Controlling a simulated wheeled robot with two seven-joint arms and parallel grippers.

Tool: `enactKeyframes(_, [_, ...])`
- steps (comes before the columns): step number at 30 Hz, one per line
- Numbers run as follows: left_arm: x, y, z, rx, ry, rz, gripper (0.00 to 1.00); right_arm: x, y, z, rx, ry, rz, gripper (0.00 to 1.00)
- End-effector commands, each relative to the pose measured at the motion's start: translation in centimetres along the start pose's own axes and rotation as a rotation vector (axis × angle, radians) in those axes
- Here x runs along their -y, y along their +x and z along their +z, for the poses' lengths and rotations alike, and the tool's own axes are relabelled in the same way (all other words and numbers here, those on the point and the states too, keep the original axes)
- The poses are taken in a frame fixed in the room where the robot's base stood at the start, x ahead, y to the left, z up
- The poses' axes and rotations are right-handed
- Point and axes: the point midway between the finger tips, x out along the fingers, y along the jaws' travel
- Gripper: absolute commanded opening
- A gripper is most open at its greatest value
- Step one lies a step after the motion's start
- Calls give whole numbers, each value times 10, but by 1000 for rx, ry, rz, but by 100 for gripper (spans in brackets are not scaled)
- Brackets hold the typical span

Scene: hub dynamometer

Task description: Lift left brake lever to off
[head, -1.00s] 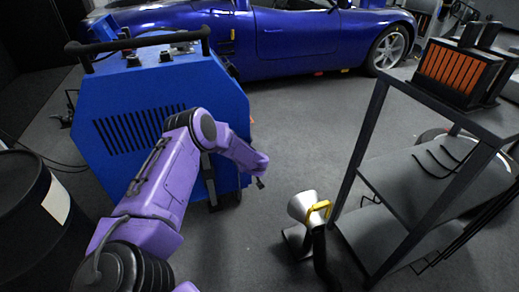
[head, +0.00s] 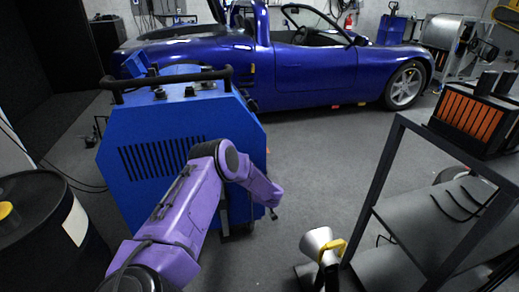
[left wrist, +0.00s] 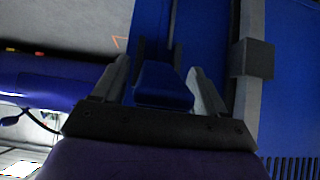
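The blue dynamometer unit (head: 165,140) with a slotted front stands at centre left in the head view. My left arm reaches across its front, and my left gripper (head: 273,212) is small and dark beside the unit's right side. In the left wrist view the gripper's two grey fingers (left wrist: 160,82) stand apart. A dark blue block-like piece (left wrist: 163,88), possibly the brake lever's grip, lies between them; I cannot tell whether they touch it. In the head view I cannot make out the lever. My right gripper is not in view.
A blue car (head: 300,70) stands behind the unit. A dark metal rack (head: 385,175) and a silver cone-shaped nozzle with a yellow handle (head: 317,242) are at the right. A black drum (head: 45,235) is at lower left. Grey floor is open between unit and rack.

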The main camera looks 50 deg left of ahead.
Motion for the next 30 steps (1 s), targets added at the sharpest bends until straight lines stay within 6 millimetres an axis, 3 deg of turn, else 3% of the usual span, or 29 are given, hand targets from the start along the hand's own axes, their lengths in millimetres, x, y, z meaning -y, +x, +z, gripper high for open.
enactKeyframes(8, [0,-8,0,3,2,0,72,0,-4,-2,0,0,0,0])
enactKeyframes(15, [-1,-64,-3,3,2,3,72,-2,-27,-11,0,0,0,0])
enactKeyframes(21, [0,-98,-1,2,2,1,72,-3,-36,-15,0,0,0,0])
enactKeyframes(30, [1,-105,1,1,0,-1,72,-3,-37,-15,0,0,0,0])
